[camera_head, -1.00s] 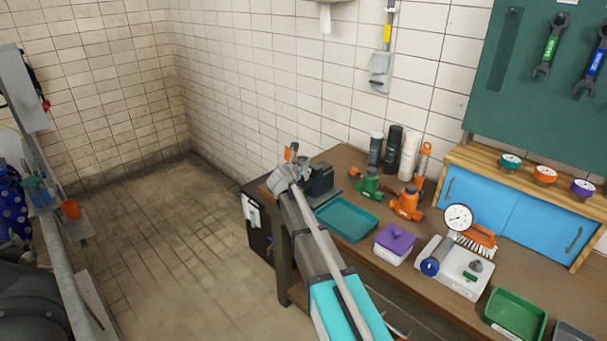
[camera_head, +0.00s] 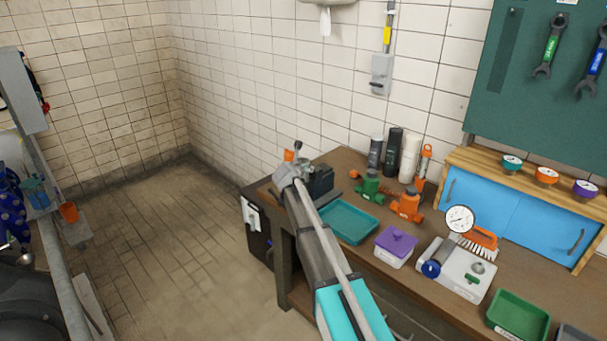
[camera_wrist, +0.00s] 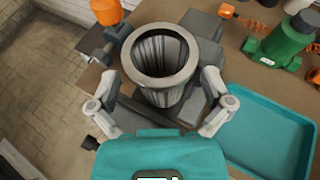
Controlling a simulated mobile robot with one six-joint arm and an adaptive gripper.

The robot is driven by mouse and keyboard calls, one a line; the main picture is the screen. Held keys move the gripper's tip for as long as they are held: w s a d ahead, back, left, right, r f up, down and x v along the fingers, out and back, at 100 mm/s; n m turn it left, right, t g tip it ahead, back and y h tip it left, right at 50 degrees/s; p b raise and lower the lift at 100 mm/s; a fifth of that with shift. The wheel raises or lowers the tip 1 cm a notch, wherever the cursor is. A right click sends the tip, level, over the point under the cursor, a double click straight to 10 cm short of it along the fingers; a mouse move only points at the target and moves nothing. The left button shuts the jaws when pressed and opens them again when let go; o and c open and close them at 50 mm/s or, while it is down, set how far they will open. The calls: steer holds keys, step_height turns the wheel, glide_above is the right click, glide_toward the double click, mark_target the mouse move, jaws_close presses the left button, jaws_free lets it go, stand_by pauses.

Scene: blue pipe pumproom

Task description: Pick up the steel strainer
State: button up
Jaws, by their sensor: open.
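The steel strainer (camera_wrist: 160,52) shows in the wrist view as a grey cup with a thick round rim and ribbed inner walls, its open end facing the camera. My gripper (camera_wrist: 162,88) is open, with one finger on each side of the strainer. I cannot tell whether the fingers touch it. In the head view my gripper (camera_head: 287,172) is at the left end of the workbench, by a dark grey vise (camera_head: 319,182). The strainer cannot be made out clearly there. How it is supported is hidden.
A teal tray (camera_head: 347,222) lies right of the vise. Green (camera_head: 368,186) and orange (camera_head: 407,205) valve bodies stand behind it. An orange object (camera_wrist: 107,11) is close beyond the strainer. A purple-lidded box (camera_head: 396,247) and a gauge (camera_head: 460,219) are further right. Floor left of the bench is open.

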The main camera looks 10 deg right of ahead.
steer(key=shift+x, duration=0.95)
steer(key=c, duration=1.1)
steer(key=shift+r, duration=0.3)
step_height(320, 180, up, 17)
steer(key=p, duration=1.7)
steer(key=shift+r+p, duration=0.25)
steer(key=shift+p, duration=0.1)
